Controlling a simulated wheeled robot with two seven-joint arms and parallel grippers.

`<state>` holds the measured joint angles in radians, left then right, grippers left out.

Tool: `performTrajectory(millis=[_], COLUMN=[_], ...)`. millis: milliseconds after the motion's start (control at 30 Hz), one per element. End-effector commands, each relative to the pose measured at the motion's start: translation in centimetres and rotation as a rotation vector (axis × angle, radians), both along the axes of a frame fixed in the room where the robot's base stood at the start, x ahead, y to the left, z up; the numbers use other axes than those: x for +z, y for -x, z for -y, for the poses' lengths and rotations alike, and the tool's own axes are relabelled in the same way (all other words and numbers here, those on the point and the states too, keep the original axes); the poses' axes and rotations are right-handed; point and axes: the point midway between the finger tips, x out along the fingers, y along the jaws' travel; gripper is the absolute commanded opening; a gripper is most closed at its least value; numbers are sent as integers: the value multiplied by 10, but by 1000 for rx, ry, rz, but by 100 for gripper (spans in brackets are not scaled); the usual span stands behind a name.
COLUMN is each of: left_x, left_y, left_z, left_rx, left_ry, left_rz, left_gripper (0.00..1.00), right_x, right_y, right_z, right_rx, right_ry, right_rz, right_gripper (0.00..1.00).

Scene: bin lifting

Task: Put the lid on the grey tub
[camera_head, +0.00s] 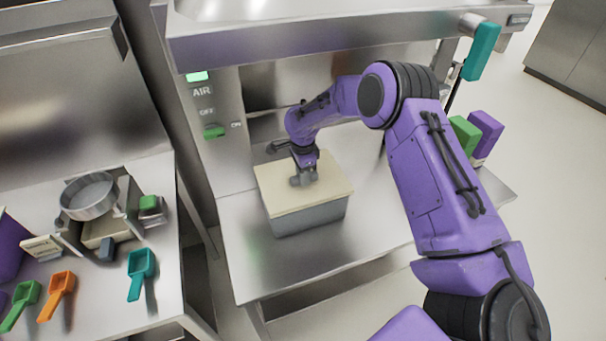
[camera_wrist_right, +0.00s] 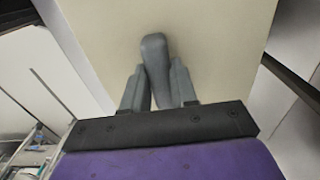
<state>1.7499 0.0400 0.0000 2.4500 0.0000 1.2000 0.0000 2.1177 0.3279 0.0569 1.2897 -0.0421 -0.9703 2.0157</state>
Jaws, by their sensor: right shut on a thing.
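The grey tub (camera_head: 311,217) stands on the steel table under the machine's hood. The cream lid (camera_head: 272,187) lies over the top of the tub and covers its opening. In the right wrist view the lid (camera_wrist_right: 220,40) fills the middle, with a grey handle (camera_wrist_right: 155,60) standing on it. My right gripper (camera_head: 305,178) is over the middle of the lid, its fingers (camera_wrist_right: 158,90) shut on the handle. I cannot tell whether the lid is fully seated all round. My left gripper is not in view.
The steel table (camera_head: 350,254) is clear in front of the tub. The machine hood (camera_head: 330,30) hangs above and behind, with a teal handle (camera_head: 481,52) at right. A left counter holds a round sieve (camera_head: 89,196) and several coloured scoops. Green and purple boxes (camera_head: 485,133) stand at right.

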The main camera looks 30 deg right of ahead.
Motion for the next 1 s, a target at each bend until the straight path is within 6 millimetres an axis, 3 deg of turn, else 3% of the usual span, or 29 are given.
performTrajectory(millis=[1000], left_x=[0], left_y=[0], left_z=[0], left_rx=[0], left_ry=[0], left_rz=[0], left_gripper=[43], right_x=[-10], right_y=[0], right_z=[1], right_rx=[0], right_ry=[0], right_rz=[0], right_gripper=[0])
